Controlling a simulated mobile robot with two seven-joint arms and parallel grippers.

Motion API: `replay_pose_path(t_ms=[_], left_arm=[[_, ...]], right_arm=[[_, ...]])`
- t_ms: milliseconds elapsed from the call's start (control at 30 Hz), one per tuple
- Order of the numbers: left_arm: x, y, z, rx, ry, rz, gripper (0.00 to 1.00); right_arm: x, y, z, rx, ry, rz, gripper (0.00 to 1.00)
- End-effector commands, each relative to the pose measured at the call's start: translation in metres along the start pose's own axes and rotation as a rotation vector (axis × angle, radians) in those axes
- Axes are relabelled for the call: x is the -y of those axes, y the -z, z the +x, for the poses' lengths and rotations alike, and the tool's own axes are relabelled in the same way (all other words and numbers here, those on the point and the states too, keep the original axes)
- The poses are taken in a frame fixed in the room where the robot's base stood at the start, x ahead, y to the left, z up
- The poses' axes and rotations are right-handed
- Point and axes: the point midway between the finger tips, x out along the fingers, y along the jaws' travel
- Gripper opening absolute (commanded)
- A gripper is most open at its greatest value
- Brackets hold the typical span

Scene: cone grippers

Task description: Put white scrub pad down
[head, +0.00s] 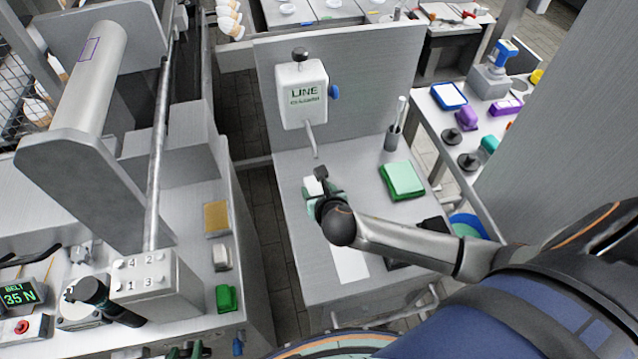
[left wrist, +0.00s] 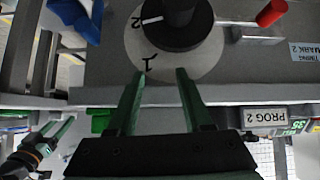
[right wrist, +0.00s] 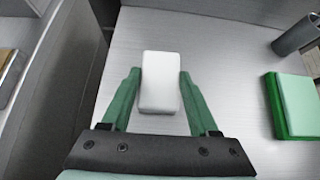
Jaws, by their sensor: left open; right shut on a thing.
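The white scrub pad (right wrist: 160,82) is a small white block in the right wrist view. It lies between the green fingers of my right gripper (right wrist: 160,92), which is shut on its sides. The pad also shows in the head view (head: 313,186), partly hidden by the gripper (head: 324,192). It is over the grey steel worktop (head: 295,222); I cannot tell whether it touches the surface. My left gripper (left wrist: 161,75) is open and empty in the left wrist view, its fingertips near a white numbered disc (left wrist: 205,62) with a black knob (left wrist: 182,22).
A green pad stack (head: 401,181) lies right of the right gripper, with a grey cup (head: 393,137) behind it. A white LINE dispenser (head: 303,95) hangs on the back panel, its spout above the worktop. The worktop's left part is clear up to a gap (head: 262,215).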

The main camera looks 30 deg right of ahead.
Motion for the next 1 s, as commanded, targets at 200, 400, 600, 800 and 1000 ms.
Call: replay_pose_path(t_ms=[200,400,600,800,1000], left_arm=[[0.000,-0.001,0.000,0.002,0.000,0.000,0.50],[0.000,-0.002,0.000,0.003,0.000,0.000,0.50],[0.000,-0.002,0.000,0.003,0.000,0.000,0.50],[0.000,-0.002,0.000,0.004,0.000,0.000,0.50],[0.000,-0.003,0.000,0.004,0.000,0.000,0.50]], right_arm=[[0.000,0.000,0.000,0.000,0.000,0.000,0.01],[0.000,0.002,0.002,0.000,-0.001,0.000,0.71],[0.000,0.002,0.002,0.000,-0.001,0.000,0.91],[0.000,0.002,0.002,0.000,-0.001,0.000,0.91],[-0.001,0.000,-0.009,0.000,-0.003,0.000,0.91]])
